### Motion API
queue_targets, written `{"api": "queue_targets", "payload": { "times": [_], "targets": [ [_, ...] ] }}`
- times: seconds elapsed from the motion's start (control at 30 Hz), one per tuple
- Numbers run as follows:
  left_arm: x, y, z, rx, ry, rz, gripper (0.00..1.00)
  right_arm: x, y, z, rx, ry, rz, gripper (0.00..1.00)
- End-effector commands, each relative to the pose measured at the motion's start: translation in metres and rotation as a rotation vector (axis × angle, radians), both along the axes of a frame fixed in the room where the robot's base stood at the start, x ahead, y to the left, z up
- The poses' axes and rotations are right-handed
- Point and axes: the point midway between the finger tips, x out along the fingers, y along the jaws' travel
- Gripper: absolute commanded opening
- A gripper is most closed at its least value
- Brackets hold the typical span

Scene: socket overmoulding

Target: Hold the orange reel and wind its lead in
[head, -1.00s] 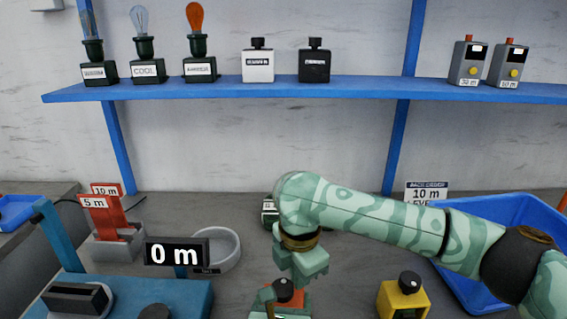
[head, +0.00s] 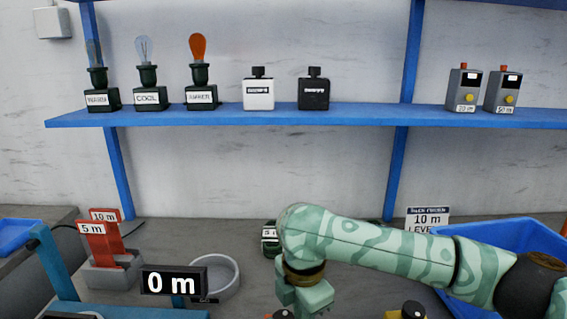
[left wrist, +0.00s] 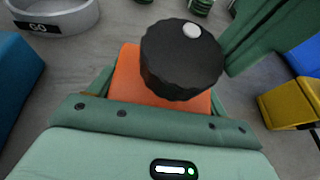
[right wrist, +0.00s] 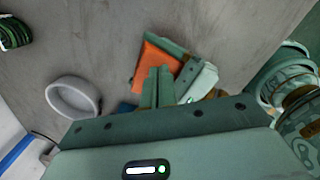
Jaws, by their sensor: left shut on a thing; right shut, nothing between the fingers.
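The orange reel (left wrist: 128,80) with a ribbed black knob (left wrist: 182,58) fills the middle of the left wrist view. My left gripper (left wrist: 160,92) is shut on the reel's orange body. The reel's orange side (right wrist: 152,66) also shows in the right wrist view, where its knob is hidden. In the head view only the reel's top (head: 283,314) shows at the bottom edge. My right gripper (head: 308,297) is shut and empty, close above the reel; its fingers (right wrist: 158,86) are together in the right wrist view. Contact with the knob cannot be told. I cannot make out the lead.
A sign reading "0 m" (head: 173,281) stands left of the reel, with a grey round dish (head: 225,278) behind it. A yellow block with a black knob (left wrist: 290,103) and a blue bin (head: 480,245) are to the right. Red 5 m and 10 m markers (head: 100,238) stand left.

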Motion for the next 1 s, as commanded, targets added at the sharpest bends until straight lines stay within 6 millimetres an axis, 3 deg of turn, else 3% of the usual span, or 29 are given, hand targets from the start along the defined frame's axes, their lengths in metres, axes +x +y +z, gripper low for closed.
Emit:
{"api": "queue_targets", "payload": {
  "times": [0.17,0.53,0.93,0.97,1.0],
  "targets": [
    [0.000,0.000,-0.001,-0.001,0.002,0.000,0.54,0.001,-0.004,0.008,-0.002,-0.005,-0.002,0.00],
    [0.000,0.001,-0.001,0.000,0.001,0.002,0.54,-0.002,-0.004,0.056,-0.004,-0.007,-0.004,0.00],
    [0.000,0.001,0.000,0.000,0.001,0.003,0.54,-0.002,-0.004,0.061,-0.004,-0.006,-0.004,0.00],
    [0.000,0.001,0.000,0.000,0.001,0.003,0.79,-0.002,-0.004,0.061,-0.004,-0.006,-0.004,0.00],
    [0.000,0.001,0.000,0.000,0.000,0.003,0.90,-0.002,-0.004,0.061,-0.004,-0.006,-0.004,0.00]
  ]
}}
